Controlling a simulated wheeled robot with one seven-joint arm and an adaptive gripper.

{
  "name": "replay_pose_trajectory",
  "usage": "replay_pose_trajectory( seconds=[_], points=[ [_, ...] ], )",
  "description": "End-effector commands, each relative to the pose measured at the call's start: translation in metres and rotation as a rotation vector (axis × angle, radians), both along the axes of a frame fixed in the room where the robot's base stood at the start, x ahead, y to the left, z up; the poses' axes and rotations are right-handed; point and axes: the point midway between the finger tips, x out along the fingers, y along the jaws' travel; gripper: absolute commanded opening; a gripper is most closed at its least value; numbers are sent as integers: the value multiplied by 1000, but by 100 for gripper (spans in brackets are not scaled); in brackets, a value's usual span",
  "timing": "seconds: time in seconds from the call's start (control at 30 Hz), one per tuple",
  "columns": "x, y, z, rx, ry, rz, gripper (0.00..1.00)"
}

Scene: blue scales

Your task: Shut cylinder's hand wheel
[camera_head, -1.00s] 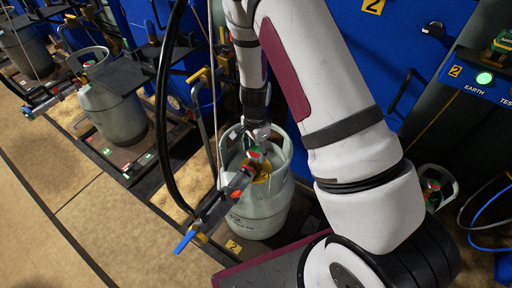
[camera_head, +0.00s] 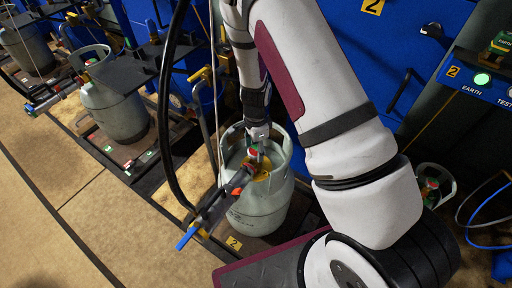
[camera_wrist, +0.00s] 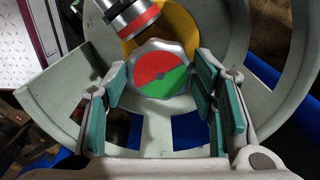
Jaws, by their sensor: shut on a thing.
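The hand wheel (camera_wrist: 162,70) is a round, scalloped knob with a red and green face, on top of a grey-green gas cylinder (camera_head: 258,215). In the wrist view it sits between the teal pads of my gripper (camera_wrist: 162,88). My gripper (camera_head: 257,136) reaches down from above inside the cylinder's collar (camera_wrist: 75,85) and is shut on the wheel. In the head view the wheel is small and partly covered by my fingers. A yellow disc (camera_wrist: 185,22) lies behind the wheel.
A hose connector with a blue lever (camera_head: 186,238) juts from the valve toward the front left. A black hose (camera_head: 163,110) hangs left of the cylinder. Another cylinder (camera_head: 118,112) stands further left. A blue cabinet (camera_head: 350,50) is behind. Open floor (camera_head: 60,215) lies at the left.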

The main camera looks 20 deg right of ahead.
Motion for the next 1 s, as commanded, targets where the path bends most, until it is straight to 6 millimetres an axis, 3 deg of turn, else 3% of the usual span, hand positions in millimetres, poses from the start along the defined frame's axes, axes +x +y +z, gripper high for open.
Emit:
replay_pose_trajectory(
  seconds=[0.03,0.1,0.53,1.0],
  points=[
    [0,0,0,0,-1,-3,59],
    [0,0,0,0,-1,-2,72],
    [1,0,8,-1,-3,1,72],
    [1,1,95,0,-3,0,72]
  ],
)
